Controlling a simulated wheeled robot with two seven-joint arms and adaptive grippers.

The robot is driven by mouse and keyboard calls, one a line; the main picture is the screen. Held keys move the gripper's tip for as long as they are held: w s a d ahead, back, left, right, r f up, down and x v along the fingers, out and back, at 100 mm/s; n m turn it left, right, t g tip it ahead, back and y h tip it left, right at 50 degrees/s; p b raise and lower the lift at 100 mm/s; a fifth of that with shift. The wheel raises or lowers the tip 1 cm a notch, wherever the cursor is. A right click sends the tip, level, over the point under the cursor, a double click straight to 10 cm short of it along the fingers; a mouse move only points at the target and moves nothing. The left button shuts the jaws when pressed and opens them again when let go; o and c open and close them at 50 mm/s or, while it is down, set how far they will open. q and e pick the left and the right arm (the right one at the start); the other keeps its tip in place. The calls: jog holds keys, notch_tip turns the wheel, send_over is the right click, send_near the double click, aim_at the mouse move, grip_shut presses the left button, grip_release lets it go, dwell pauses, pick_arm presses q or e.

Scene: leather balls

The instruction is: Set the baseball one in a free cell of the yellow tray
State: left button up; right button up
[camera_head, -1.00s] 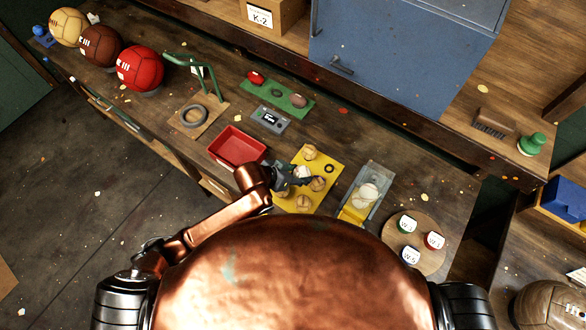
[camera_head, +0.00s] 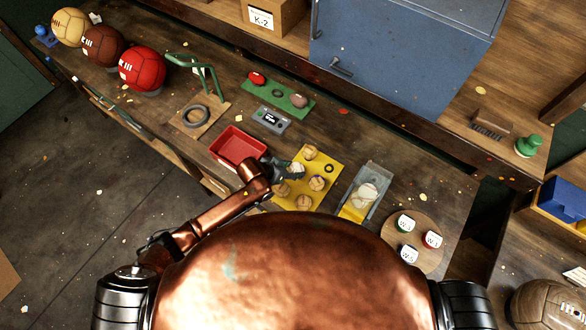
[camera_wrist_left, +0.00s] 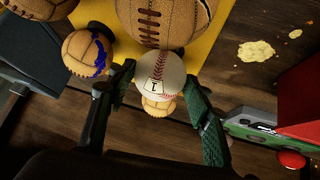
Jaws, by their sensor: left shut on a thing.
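The baseball (camera_wrist_left: 160,72), white with red stitching, sits between the green-padded fingers of my left gripper (camera_wrist_left: 160,88) in the left wrist view. In the head view, the baseball (camera_head: 298,168) shows as a small pale spot at my left gripper (camera_head: 290,168), over the left side of the yellow tray (camera_head: 333,160). The gripper is shut on it. The tray carries several tan leather balls, including one at the back (camera_head: 310,152) and one with blue marks (camera_head: 317,183). A dark ring (camera_head: 329,168) on the tray's right side looks empty. My right gripper is out of view.
A red bin (camera_head: 238,147) stands close left of the tray. To the right are a grey container with a pale ball (camera_head: 367,191) and a round board (camera_head: 428,258) with labelled pots. A green board (camera_head: 290,106) and a grey device (camera_head: 271,119) lie behind.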

pick_arm(q)
jog(key=o, duration=1.2)
jog(key=v, duration=1.2)
jog(key=shift+b, duration=0.3)
jog(key=shift+w, duration=0.1)
